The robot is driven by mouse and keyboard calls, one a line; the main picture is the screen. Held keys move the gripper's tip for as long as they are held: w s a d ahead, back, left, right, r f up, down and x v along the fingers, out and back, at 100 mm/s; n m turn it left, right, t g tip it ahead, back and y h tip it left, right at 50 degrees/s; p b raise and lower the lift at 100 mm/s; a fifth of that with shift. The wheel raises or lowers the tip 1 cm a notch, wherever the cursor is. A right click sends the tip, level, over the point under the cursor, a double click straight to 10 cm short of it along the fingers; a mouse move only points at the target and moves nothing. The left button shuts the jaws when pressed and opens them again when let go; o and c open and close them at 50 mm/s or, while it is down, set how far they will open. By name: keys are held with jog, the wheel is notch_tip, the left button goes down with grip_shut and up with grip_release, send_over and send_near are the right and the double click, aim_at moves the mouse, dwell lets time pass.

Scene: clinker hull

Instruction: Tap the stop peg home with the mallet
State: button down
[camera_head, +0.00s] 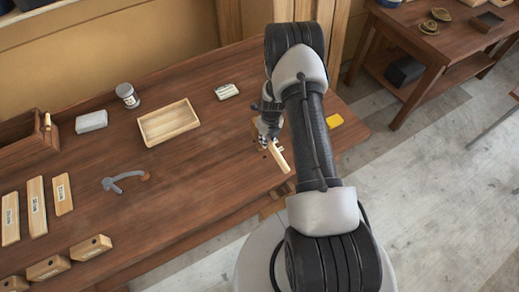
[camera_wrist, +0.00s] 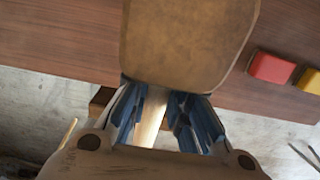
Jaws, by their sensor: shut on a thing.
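My gripper (camera_head: 266,138) is over the bench near its front edge, shut on the mallet's pale handle. In the head view the handle (camera_head: 281,160) slants down to the right below the fingers. In the wrist view my gripper (camera_wrist: 157,118) has its dark fingers around the pale handle (camera_wrist: 150,116). The broad brown mallet head (camera_wrist: 188,42) fills the top middle and covers the bench behind it. I cannot make out the stop peg in either view; the mallet or my arm may hide it.
The bench (camera_head: 200,190) carries a shallow wooden tray (camera_head: 168,122), a jar (camera_head: 127,95), a grey block (camera_head: 91,121), a curved grey tool (camera_head: 123,180) and several wooden blocks at left. A yellow block (camera_head: 335,120) and a red block (camera_wrist: 272,67) lie right of the mallet.

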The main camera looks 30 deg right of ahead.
jog(key=shift+w+d+f, duration=0.1)
jog(key=shift+w+d, duration=0.15)
jog(key=shift+w, duration=0.25)
jog(key=shift+s+a+r, duration=0.1)
jog(key=shift+s+r, duration=0.05)
jog(key=shift+r, duration=0.3)
notch_tip(320, 180, up, 4)
jog(key=shift+r+p, duration=0.1)
jog(key=shift+p, duration=0.45)
